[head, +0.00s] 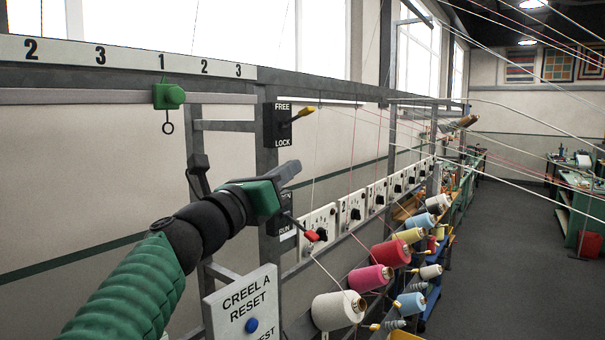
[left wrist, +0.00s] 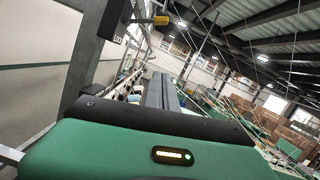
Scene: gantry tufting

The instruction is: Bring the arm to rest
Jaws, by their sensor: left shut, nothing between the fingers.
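My left arm (head: 140,285), with a green ribbed sleeve and black joints, reaches in from the lower left of the head view. My left gripper (head: 289,171) is grey, shut and empty. In the picture it lies between the yellow-tipped FREE/LOCK lever (head: 303,112) and the red-tipped lever (head: 311,236) by the RUN plate. It appears apart from the yellow lever; its gap to the RUN plate is hard to tell. In the left wrist view the gripper's grey fingers (left wrist: 161,91) lie together beyond the green housing. My right gripper is not in view.
A CREEL A RESET panel (head: 240,305) with a blue button stands below the arm. A numbered rail holds a green slider (head: 168,96) with a hanging ring. Several yarn cones, such as a white one (head: 338,310), line the frame with taut threads. The grey floor (head: 510,270) at right is clear.

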